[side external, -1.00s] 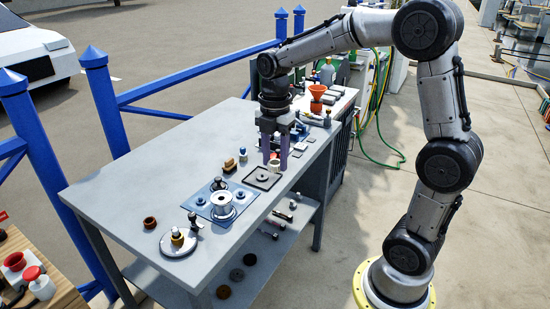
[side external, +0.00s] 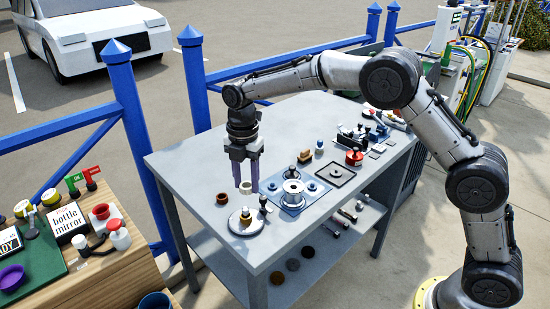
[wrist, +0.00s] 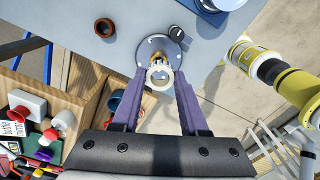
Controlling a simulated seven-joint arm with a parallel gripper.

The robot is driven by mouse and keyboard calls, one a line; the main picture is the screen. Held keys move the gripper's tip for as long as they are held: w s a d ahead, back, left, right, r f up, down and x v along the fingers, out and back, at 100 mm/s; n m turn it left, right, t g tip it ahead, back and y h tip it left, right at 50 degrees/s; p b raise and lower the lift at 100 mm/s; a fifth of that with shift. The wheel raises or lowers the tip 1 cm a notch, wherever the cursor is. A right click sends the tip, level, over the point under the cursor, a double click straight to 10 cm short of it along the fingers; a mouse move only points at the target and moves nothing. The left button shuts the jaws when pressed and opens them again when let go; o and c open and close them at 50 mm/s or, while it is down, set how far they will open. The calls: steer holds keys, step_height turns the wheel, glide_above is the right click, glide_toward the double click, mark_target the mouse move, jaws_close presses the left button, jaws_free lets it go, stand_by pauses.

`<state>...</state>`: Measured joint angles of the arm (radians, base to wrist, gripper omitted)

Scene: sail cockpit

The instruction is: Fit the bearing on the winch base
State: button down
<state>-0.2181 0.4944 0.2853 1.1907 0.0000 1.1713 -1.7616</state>
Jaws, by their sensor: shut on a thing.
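My gripper (side external: 245,187) has its purple fingers shut on a cream ring, the bearing (side external: 246,184). It holds the bearing above the table, near the winch base (side external: 239,225). The winch base is a round grey plate with a brass-coloured hub on top, at the table's near left end. In the wrist view the bearing (wrist: 160,77) sits between the fingertips (wrist: 160,75) and overlaps the near part of the winch base (wrist: 160,45). It partly hides the hub there. The bearing is apart from the base in the side view; the exact height gap is unclear.
A brown ring (side external: 222,198) lies just left of the base. A small dark upright part (side external: 263,203) stands at its right. A silver drum (side external: 292,191) stands on a blue mat (side external: 272,184). The table's back left is clear.

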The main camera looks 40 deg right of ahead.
mark_target(245, 208)
steer(key=shift+s+a+f, duration=0.2)
steer(key=shift+a+f, duration=0.3)
steer(key=shift+a, duration=0.15)
steer(key=shift+f, duration=1.35)
steer(key=shift+f, duration=1.75)
jaws_free()
stand_by(0.5)
steer(key=shift+r, duration=3.25)
